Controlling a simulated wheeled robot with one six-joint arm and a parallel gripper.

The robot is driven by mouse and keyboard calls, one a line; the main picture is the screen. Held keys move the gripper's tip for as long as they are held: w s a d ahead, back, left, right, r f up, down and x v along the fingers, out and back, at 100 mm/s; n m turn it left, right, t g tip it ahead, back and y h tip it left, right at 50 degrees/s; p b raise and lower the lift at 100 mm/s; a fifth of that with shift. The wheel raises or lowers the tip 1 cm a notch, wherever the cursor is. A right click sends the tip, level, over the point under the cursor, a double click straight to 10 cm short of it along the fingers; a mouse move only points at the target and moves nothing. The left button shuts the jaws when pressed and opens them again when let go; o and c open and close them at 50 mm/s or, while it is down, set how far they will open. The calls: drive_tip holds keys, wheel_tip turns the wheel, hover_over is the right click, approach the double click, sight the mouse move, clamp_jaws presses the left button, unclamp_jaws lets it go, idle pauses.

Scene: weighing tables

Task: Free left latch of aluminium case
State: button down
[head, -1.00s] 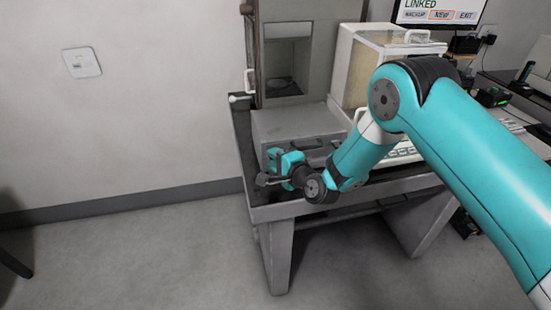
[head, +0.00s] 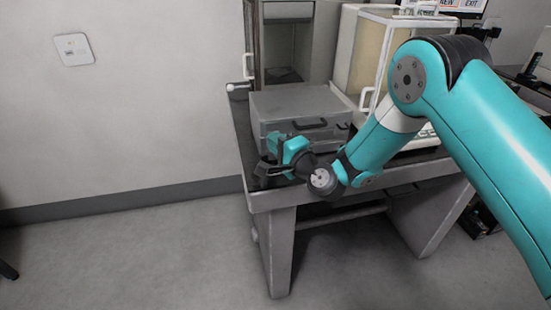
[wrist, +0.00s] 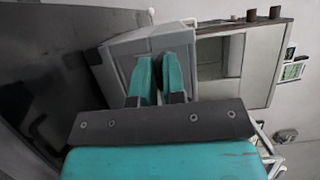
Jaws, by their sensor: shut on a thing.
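The aluminium case (head: 285,102) is a grey box with a dark handle on its front, lying closed on the table; it also shows in the wrist view (wrist: 110,62). My gripper (head: 268,165) is at the left part of the case's front. In the wrist view, the two teal fingers of my gripper (wrist: 160,62) reach to the case with a narrow gap between their tips. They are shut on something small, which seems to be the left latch. The latch itself is hidden by the fingers, so I cannot see its position.
The grey table (head: 275,197) carries the case near its left front edge. A grey cabinet with an open front (head: 320,45) stands behind the case. A glass-sided balance (head: 372,55) stands to the right.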

drive_tip(key=shift+s+d+f+n+t+y+b, duration=0.15)
drive_tip(key=shift+f+n+t+y+b, duration=0.35)
drive_tip(key=shift+b, duration=2.35)
drive_tip(key=shift+s+f+t+y+b, duration=0.2)
drive_tip(key=shift+f+b, duration=0.55)
drive_tip(key=shift+b, duration=2.1)
drive_tip(key=t+b, duration=0.1)
drive_tip(key=b, duration=0.3)
drive_tip(key=shift+b, duration=0.35)
drive_tip(key=y+b, duration=0.1)
drive_tip(key=b, duration=0.1)
drive_tip(key=shift+r+n+b, duration=0.15)
drive_tip(key=shift+n+b, duration=0.25)
drive_tip(key=shift+r, duration=0.1)
